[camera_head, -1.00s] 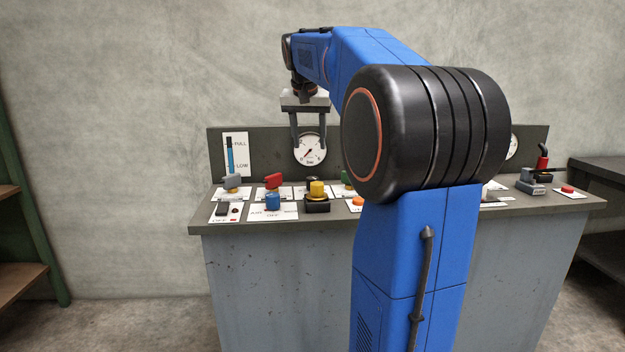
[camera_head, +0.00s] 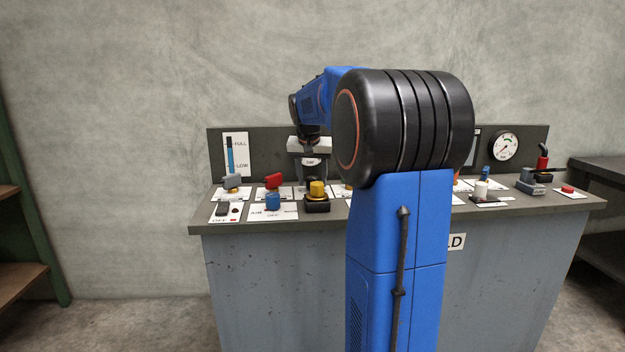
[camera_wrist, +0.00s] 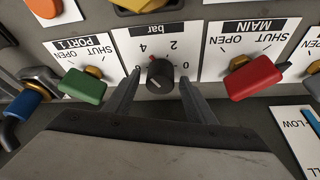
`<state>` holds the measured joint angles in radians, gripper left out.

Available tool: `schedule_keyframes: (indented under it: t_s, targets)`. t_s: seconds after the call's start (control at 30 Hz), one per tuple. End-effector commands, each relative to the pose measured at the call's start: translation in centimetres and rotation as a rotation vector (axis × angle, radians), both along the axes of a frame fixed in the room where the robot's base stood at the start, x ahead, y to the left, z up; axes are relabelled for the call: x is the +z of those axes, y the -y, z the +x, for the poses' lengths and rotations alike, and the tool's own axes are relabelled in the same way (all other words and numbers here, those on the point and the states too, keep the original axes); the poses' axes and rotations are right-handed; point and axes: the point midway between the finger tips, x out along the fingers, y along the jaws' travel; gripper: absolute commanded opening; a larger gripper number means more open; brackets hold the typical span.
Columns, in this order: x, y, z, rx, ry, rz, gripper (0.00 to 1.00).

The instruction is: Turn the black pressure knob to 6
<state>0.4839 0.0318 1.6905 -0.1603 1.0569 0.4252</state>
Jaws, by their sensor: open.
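The black pressure knob (camera_wrist: 160,74) sits on a white plate marked "bar" in the wrist view, with upside-down numbers around it; 0 and 2 are readable. A short pale line shows on its face and a small red mark beside its upper left edge. I cannot tell its exact setting. My gripper (camera_wrist: 161,82) is open, with one finger to each side of the knob; contact is not clear. In the head view my gripper (camera_head: 312,176) is low over the panel's back row and hides the knob.
A green PORT 1 handle (camera_wrist: 82,87) is close left of the fingers, and a red MAIN handle (camera_wrist: 254,78) close right. In the head view, a yellow knob (camera_head: 317,188) and a blue knob (camera_head: 273,201) stand in the front row. A gauge (camera_head: 503,146) is at right.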

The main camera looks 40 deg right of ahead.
Motion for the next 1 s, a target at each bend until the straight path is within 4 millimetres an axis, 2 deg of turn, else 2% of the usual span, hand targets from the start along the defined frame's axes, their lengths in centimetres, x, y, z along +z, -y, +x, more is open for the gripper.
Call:
schedule_keyframes:
  t_s: [0.33, 0.5, 0.77, 1.0]
  targets:
    - [-0.28, 0.09, 0.07, 0.000, 0.000, 0.000, 0.50]
    - [-0.26, 0.09, 0.06, 0.000, 0.000, 0.000, 0.10]
    - [-0.24, 0.10, 0.05, 0.012, 0.000, 0.000, 0.09]
    - [-0.21, 0.16, 0.03, 0.103, 0.002, 0.000, 0.09]
